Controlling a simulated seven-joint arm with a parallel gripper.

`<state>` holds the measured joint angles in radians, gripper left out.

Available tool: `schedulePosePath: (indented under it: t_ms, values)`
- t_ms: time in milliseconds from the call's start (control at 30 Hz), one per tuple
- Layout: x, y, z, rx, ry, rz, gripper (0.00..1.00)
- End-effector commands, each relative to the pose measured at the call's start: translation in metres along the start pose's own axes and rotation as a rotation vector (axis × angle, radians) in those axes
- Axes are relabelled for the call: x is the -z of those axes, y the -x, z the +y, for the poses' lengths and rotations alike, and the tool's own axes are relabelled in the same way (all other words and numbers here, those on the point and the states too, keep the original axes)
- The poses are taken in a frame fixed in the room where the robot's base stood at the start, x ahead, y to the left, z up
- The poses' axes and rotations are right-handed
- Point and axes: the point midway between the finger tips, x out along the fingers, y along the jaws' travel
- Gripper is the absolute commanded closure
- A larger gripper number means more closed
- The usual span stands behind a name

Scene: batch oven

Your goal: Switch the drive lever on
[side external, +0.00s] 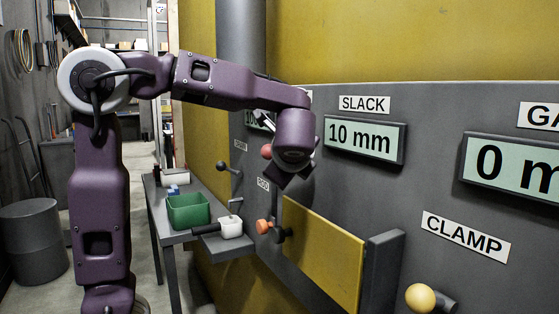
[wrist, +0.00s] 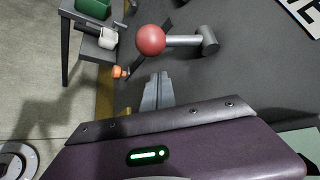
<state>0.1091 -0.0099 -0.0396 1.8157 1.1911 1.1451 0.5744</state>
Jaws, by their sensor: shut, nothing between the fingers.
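The lever with a red ball (wrist: 151,40) on a grey rod shows in the wrist view, its rod running right to a round pivot (wrist: 208,40) on the dark panel. The cut-off label at the upper right shows only its last letters, so I cannot read it whole. The red ball (side external: 266,151) also shows in the side view, left of my wrist, which hides the rest of the lever. My gripper (wrist: 157,78) is shut and empty, its fingertips below the red ball in the wrist picture. I cannot tell whether they touch the lever.
A black-knobbed lever (side external: 222,166) and an orange knob (side external: 262,226) are nearby on the panel. A yellow-knobbed lever (side external: 420,297) sits under the CLAMP label. Displays read 10 mm (side external: 362,137) and 0 m. A green bin (side external: 188,211) stands on a side table.

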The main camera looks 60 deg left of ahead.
Motion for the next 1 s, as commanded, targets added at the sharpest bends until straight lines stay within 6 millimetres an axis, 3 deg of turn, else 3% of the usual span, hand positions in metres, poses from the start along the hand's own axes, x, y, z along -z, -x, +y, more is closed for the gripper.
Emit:
schedulePosePath:
  t_ms: [233,733,1000]
  values:
    - [-0.025,0.01,0.0,0.002,0.003,0.001,1.0]
    - [-0.028,0.011,-0.001,-0.008,-0.01,0.001,1.0]
    - [-0.035,0.017,-0.003,-0.088,-0.109,0.0,1.0]
